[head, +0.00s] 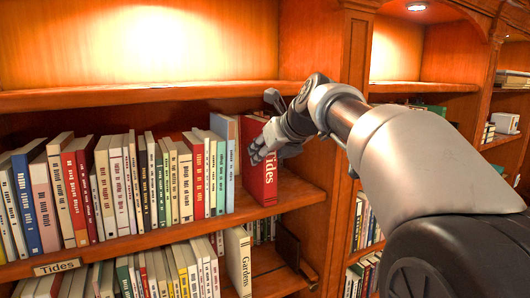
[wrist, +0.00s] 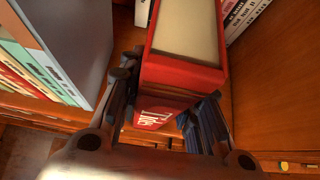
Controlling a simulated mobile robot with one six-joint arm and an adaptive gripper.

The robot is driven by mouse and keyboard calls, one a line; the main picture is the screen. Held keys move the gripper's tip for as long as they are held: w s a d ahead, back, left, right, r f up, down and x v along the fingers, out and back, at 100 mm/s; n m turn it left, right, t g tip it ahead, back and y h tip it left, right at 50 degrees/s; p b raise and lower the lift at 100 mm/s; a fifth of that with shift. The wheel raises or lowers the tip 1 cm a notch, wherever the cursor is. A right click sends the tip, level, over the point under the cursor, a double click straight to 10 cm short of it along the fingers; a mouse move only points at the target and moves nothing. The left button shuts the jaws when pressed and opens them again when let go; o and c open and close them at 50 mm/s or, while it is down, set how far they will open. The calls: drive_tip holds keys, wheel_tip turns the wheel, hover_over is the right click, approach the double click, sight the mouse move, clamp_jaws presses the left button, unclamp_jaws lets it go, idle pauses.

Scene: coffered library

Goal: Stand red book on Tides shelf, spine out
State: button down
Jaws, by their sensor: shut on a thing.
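The red book (head: 262,176), with "Tides" in white on its spine, is upright at the right end of the upper book row, spine facing out. Its base is at the shelf board; I cannot tell whether it touches. The shelf with the "Tides" label (head: 57,267) holds the book row.
A light blue book (head: 229,150) ends the row just left of the red book, with a narrow gap between. A wooden upright (head: 345,130) stands to the right, with some bare shelf (head: 300,198) before it. A "Gardens" book (head: 238,262) is on the shelf below.

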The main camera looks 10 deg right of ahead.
drive_tip(key=c, duration=1.2)
unclamp_jaws()
drive_tip(key=shift+s, duration=0.1)
drive_tip(key=shift+o, duration=0.6)
drive_tip(key=shift+f, duration=0.25)
drive_tip(key=v, duration=1.2)
drive_tip(key=s+f+n+g+h+b, duration=0.1)
drive_tip(key=s+f+n+b, duration=0.9)
drive_tip(key=f, duration=1.1)
drive_tip(key=s+f+n+g+h+b, duration=0.1)
drive_tip(key=s+f+n+g+b, duration=0.2)
drive_tip(key=s+f+n+b, duration=0.8)
drive_tip(key=s+d+f+n+g+h+b, duration=0.1)
drive_tip(key=s+f+n+b, duration=0.9)
drive_tip(key=f, duration=2.1)
drive_tip(key=shift+s+f+n+g+h+b, duration=0.3)
drive_tip(key=shift+s+n+g+b, duration=0.1)
drive_tip(key=shift+n+g+b, duration=0.15)
